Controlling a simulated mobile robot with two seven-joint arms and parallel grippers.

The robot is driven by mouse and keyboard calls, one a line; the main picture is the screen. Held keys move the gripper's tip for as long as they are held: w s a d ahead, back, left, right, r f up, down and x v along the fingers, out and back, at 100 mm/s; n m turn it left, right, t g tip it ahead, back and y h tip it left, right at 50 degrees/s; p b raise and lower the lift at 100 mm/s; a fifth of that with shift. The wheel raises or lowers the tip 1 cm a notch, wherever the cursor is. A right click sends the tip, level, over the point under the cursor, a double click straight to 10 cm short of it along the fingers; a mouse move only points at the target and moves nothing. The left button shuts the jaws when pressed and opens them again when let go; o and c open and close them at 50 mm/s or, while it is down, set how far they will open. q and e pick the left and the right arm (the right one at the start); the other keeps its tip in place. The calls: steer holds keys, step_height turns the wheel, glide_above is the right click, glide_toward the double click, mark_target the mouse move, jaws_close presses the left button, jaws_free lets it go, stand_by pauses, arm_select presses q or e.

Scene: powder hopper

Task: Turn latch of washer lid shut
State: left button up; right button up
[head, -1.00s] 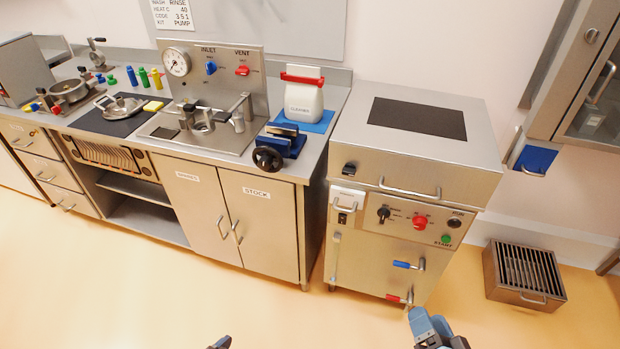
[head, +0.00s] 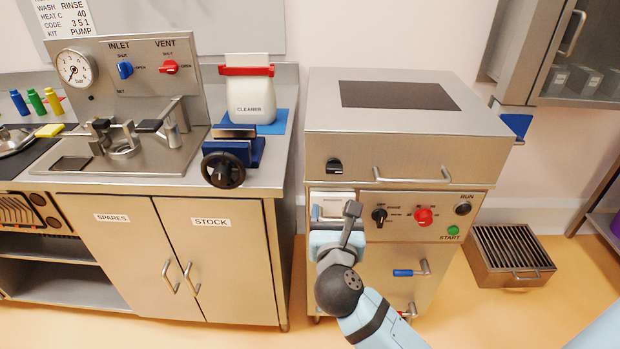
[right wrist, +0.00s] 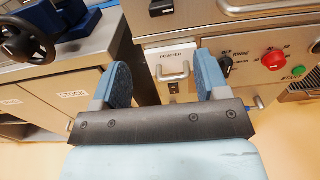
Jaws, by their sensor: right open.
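The washer (head: 470,262) is a steel cabinet with a flat lid (head: 400,121) that is down on top. A small black latch (head: 334,165) sits on the lid's front at the left, above the powder drawer. The latch also shows at the top of the right wrist view (right wrist: 160,8). My right gripper (head: 332,222) is in front of the powder drawer, below the latch and apart from it. In the right wrist view its blue fingers (right wrist: 163,80) are spread and empty, with the white powder drawer handle (right wrist: 172,72) seen between them. My left gripper is out of view.
The lid's bar handle (head: 425,178) sticks out right of the latch. A black knob (head: 379,216), red knob (head: 424,216) and green start button (head: 453,230) are below. The counter's black handwheel (head: 223,169) juts out at the left.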

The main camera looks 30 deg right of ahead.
mark_target(334, 172)
steer(key=b+x, duration=0.1)
steer(key=x, duration=1.2)
steer(key=shift+d+r, duration=0.1)
steer(key=c, duration=0.9)
